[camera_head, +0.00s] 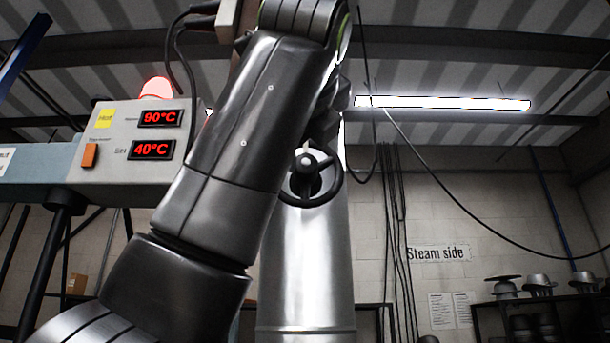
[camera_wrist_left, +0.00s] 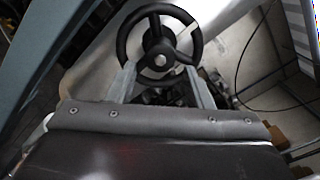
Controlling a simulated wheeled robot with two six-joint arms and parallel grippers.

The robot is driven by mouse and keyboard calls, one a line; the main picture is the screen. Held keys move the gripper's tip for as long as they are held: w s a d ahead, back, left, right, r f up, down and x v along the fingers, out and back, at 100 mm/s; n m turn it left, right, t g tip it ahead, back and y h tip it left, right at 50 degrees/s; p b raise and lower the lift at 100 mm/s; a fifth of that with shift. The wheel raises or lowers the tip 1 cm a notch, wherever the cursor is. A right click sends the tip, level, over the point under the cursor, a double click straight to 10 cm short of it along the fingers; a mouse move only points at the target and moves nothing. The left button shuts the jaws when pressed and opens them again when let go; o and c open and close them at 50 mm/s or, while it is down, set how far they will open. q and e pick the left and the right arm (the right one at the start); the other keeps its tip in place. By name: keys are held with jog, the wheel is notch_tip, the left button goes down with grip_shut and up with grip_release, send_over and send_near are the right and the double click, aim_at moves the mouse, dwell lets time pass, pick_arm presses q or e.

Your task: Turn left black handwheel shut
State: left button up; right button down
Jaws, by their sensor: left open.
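A black handwheel (camera_head: 313,178) with a round hub shows in the head view, in front of a silver column (camera_head: 305,270) and just right of my left arm. In the left wrist view a black three-spoke handwheel (camera_wrist_left: 158,42) stands at the top middle; I cannot tell for sure that it is the same one. My left gripper (camera_wrist_left: 160,72) is open, its two grey fingers apart and pointing at the lower part of the wheel's rim. I cannot tell whether they touch it. In the head view my left arm hides much of the middle, and its fingers are not clear.
A control box (camera_head: 130,145) with red displays and a red lamp (camera_head: 157,88) stands at the left. Cables hang right of the column. Shelves with hat forms (camera_head: 540,285) stand at the far right. A lit tube lamp (camera_head: 445,103) hangs above.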

pick_arm(q)
jog(key=s+b, duration=0.2)
jog(key=s, duration=0.8)
jog(key=shift+f, duration=0.15)
jog(key=shift+w, duration=0.1)
